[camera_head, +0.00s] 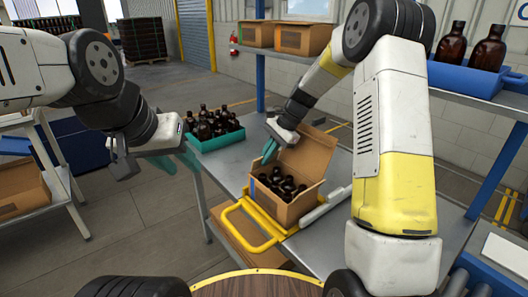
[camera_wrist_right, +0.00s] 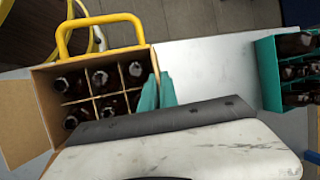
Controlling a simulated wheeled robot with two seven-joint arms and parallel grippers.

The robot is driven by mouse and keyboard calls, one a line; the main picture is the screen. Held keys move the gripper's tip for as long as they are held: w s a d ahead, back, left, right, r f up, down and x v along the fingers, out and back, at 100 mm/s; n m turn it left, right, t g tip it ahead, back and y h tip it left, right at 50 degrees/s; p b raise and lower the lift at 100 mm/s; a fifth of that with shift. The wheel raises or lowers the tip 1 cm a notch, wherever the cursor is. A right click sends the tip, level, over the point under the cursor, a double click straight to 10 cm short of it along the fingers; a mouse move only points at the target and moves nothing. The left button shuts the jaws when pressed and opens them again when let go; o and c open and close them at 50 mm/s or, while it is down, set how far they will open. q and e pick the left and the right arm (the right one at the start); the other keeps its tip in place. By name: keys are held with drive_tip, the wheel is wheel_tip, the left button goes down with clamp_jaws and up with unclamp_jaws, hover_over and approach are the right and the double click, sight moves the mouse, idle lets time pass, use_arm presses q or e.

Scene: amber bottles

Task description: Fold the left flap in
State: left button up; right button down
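An open cardboard box (camera_head: 299,210) stands on the metal table, filled with dark amber bottles (camera_head: 280,184). One flap (camera_head: 312,152) stands raised at its far right. The right wrist view shows the bottles (camera_wrist_right: 103,78) in divider cells, with a flap (camera_wrist_right: 20,125) spread at the picture's left. My right gripper (camera_head: 269,150) is at the box's far left edge, pointing down. Its teal fingertips (camera_wrist_right: 158,92) are close together beside the box wall; I cannot tell whether a flap is between them. My left gripper (camera_head: 186,158) is in the air left of the table, apart from the box.
A yellow handle frame (camera_head: 244,222) is at the box's near left side. A teal crate of bottles (camera_head: 216,137) stands at the table's far left. A blue bin (camera_head: 470,79) with two bottles is on the right shelf. Bare tabletop (camera_head: 232,172) lies between crate and box.

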idle(0.5)
drive_tip(key=shift+s+d+f+t+y, duration=0.2)
drive_tip(key=shift+s+d+t+y, duration=0.15)
drive_tip(key=shift+t+y, duration=0.3)
drive_tip(key=shift+s+d+f+n+t+y, duration=0.15)
drive_tip(key=shift+s+n+t+y, duration=0.1)
drive_tip(key=shift+n+t+y, duration=0.55)
drive_tip(key=shift+m, duration=0.3)
drive_tip(key=c, duration=1.6)
unclamp_jaws()
